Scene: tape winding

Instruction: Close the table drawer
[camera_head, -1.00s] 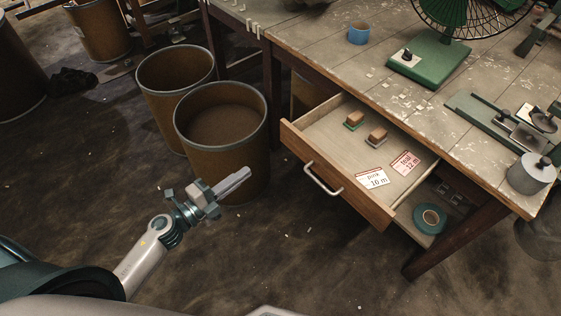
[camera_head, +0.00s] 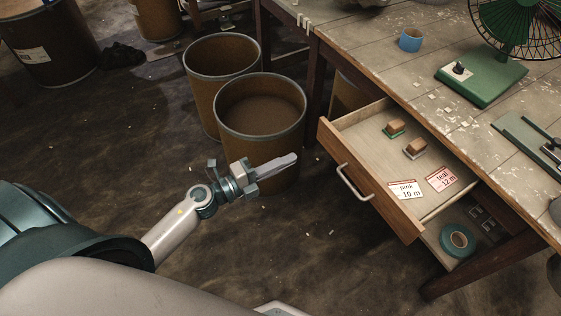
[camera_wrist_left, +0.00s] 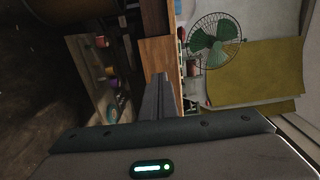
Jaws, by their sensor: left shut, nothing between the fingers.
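The table drawer (camera_head: 376,183) is pulled well out of the wooden table (camera_head: 388,58). Its front carries a pale bar handle (camera_head: 352,184). My right gripper is not in view.
Two brown bins (camera_head: 262,118) stand left of the table. A teal tape roll (camera_head: 457,240) lies on a shelf below the drawer. A green fan (camera_head: 509,40) and a blue tape roll (camera_head: 411,40) stand on the tabletop. The floor before the drawer is mostly clear.

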